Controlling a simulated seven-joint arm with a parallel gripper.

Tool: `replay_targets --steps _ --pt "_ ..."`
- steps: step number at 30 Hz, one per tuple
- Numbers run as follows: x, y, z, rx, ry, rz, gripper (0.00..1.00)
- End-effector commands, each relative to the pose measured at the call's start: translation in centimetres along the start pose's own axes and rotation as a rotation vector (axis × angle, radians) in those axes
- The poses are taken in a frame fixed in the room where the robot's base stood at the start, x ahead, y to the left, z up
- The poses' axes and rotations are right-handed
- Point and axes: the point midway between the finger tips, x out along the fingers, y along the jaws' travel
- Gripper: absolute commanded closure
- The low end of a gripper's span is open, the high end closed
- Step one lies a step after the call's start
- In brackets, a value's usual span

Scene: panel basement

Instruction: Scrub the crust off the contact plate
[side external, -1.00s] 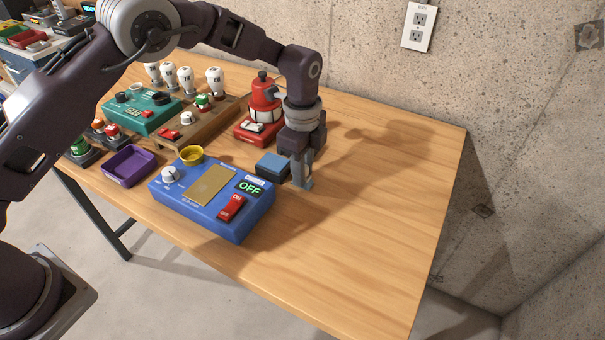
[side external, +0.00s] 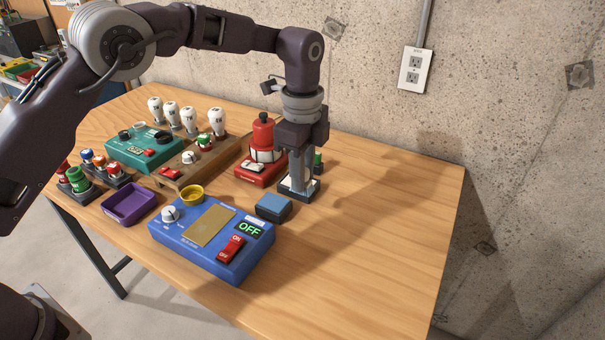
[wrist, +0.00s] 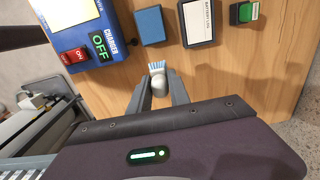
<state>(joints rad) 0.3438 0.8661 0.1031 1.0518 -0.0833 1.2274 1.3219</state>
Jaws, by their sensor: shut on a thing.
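A blue charger (side external: 212,240) lies on the table with a flat tan plate (side external: 210,225) on top, a white knob, a red switch and a display reading OFF. The plate seems to be the contact plate; I cannot make out crust on it. The charger's edge shows in the wrist view (wrist: 98,28). My gripper (wrist: 160,88) is shut on a small grey brush (wrist: 159,84) with pale blue bristles (wrist: 157,66) pointing away from the palm. In the side view my gripper (side external: 298,185) is right of the charger, over a white-topped battery log (wrist: 197,20).
A blue block (side external: 273,207) sits between charger and gripper. A red device (side external: 262,155) stands behind. A yellow ring-like cup (side external: 192,195), purple tray (side external: 129,204), green box (side external: 143,150) and bulb rack (side external: 185,170) fill the left. The table's right side is clear.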

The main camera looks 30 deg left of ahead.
Motion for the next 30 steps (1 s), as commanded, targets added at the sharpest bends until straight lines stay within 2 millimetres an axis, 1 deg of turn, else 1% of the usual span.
replay_targets --steps 2,4,5,8,9,11,12,14,15,16,18,21,24,30 --pt "-0.1 0.1 0.4 -0.003 0.000 0.000 1.00" --pt "-0.5 0.4 1.6 -0.009 0.001 0.001 1.00" --pt "-0.7 0.7 2.4 -0.012 0.002 0.001 1.00" --pt "-1.7 2.3 5.9 -0.022 0.007 0.003 1.00" --pt "-2.1 3.3 7.5 -0.024 0.008 0.004 1.00" --pt "-2.6 5.0 9.8 -0.026 0.009 0.001 1.00" --pt "-2.9 6.3 11.3 -0.025 0.010 0.000 1.00" --pt "-3.2 8.6 13.2 -0.023 0.009 -0.001 1.00" --pt "-3.3 10.0 14.3 -0.019 0.007 -0.003 1.00" --pt "-3.4 11.1 15.0 -0.017 0.006 -0.003 1.00" --pt "-3.4 13.1 16.1 -0.010 0.004 -0.004 1.00" --pt "-3.3 14.9 16.9 -0.004 0.001 -0.003 1.00" --pt "-3.1 15.5 17.2 0.000 0.000 -0.002 1.00" --pt "-2.2 15.5 17.2 0.001 0.000 0.001 1.00"
